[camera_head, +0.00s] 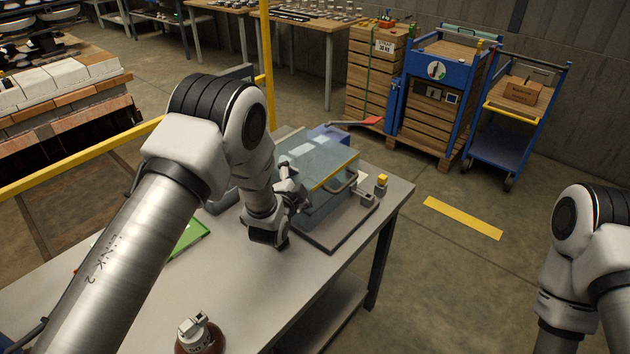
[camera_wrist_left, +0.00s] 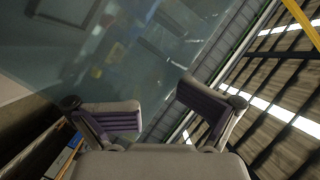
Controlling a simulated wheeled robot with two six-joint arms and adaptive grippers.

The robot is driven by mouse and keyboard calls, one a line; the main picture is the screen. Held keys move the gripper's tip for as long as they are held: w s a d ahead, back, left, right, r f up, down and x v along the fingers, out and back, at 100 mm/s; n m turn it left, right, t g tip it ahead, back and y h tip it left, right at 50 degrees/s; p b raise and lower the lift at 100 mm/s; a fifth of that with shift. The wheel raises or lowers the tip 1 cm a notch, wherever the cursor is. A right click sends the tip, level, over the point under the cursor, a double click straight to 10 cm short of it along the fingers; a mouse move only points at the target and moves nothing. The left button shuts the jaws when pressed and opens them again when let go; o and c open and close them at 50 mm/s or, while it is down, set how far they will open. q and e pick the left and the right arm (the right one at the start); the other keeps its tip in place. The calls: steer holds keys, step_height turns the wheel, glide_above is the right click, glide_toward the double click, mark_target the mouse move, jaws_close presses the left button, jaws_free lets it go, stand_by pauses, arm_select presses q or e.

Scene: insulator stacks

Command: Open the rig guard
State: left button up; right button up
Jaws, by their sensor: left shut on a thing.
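The rig guard (camera_head: 318,158) is a clear, bluish box-like cover with a yellow strip along its upper edge. It is on a dark base plate (camera_head: 338,236) on the grey table. A curved handle (camera_head: 346,184) shows at its front right. My left gripper (camera_head: 291,186) is at the guard's near left side, shut on part of it; the exact grip is partly hidden by my wrist. In the left wrist view, my fingers (camera_wrist_left: 157,108) stand apart in front of the clear panel (camera_wrist_left: 140,50); the held part is hard to make out. My right gripper is out of view.
The grey table (camera_head: 225,270) has a green flat item (camera_head: 190,238) on the left and a dark red bottle-like object (camera_head: 197,335) at the near edge. A small yellow-topped block (camera_head: 382,183) is right of the guard. A yellow rail (camera_head: 268,60) rises behind.

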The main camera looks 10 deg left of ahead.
arm_select(q)
steer(key=shift+s+d+f, duration=0.1)
steer(key=shift+s+f, duration=0.3)
steer(key=shift+f, duration=0.3)
steer(key=shift+o, duration=0.4)
steer(key=shift+s+d+p, duration=0.15)
steer(key=shift+s+p, duration=0.35)
steer(key=shift+s, duration=0.05)
steer(key=shift+s+r, duration=0.15)
steer(key=shift+s, duration=0.2)
steer(key=shift+c, duration=0.4)
steer(key=shift+s+r+p, duration=0.15)
steer(key=shift+s+p, duration=0.2)
steer(key=shift+s, duration=0.3)
steer(key=c, duration=0.5)
steer(key=s+r, duration=0.1)
steer(key=s, duration=0.3)
steer(key=s+a+r, duration=0.1)
steer(key=s, duration=0.4)
steer(key=s+r, duration=0.1)
steer(key=s, duration=0.4)
steer(key=shift+s+a+r, duration=0.15)
steer(key=shift+s+a, duration=0.05)
steer(key=shift+s, duration=0.05)
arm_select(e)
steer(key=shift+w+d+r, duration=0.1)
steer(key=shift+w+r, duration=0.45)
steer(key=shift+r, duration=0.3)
